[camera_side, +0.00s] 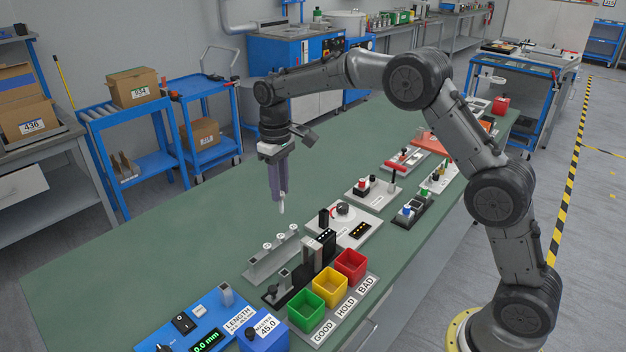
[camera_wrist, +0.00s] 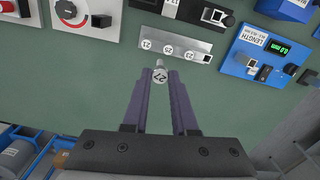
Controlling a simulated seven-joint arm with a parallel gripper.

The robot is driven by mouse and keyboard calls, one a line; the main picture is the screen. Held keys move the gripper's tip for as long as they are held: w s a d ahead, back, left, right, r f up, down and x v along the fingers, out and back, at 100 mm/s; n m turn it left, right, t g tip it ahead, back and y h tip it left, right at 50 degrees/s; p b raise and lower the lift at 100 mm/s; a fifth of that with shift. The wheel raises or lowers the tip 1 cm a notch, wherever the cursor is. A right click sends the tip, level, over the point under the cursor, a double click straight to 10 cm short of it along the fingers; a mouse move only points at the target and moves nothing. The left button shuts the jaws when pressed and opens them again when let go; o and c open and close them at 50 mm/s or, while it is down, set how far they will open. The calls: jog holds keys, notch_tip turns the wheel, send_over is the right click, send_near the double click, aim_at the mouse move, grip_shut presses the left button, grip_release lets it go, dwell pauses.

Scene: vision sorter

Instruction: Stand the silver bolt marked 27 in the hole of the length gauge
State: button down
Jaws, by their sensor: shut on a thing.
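My gripper (camera_side: 279,194) has purple fingers and is shut on the silver bolt marked 27 (camera_side: 282,208), high above the bench. In the wrist view the bolt's round head (camera_wrist: 159,77), with its number, shows between the fingertips (camera_wrist: 160,88). In the side view its lower end hangs below the fingers. The blue length gauge (camera_side: 176,341) is at the front left, well away from the bolt, with a small grey block (camera_side: 226,295) on it. In the wrist view the gauge (camera_wrist: 238,68) is at upper right, its display reading 0.0 mm. Its hole is too small to make out.
A metal rack (camera_side: 260,272) with several marked bolts stands between my gripper and the gauge. Green (camera_side: 306,312), yellow (camera_side: 331,291) and red (camera_side: 351,266) bins stand beside it. A blue block marked 45.0 (camera_side: 262,338) stands next to the gauge. The bench's left part is clear.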

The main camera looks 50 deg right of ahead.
jog(key=s+a+n, duration=0.3)
jog(key=a+n, duration=0.1)
jog(key=a, duration=1.6)
jog(key=shift+w+a+f, duration=0.1)
jog(key=shift+a+f, duration=0.05)
jog(key=shift+f, duration=2.35)
jog(key=shift+f, duration=1.8)
jog(key=shift+c, duration=1.1)
grip_release()
notch_tip(320, 180, up, 8)
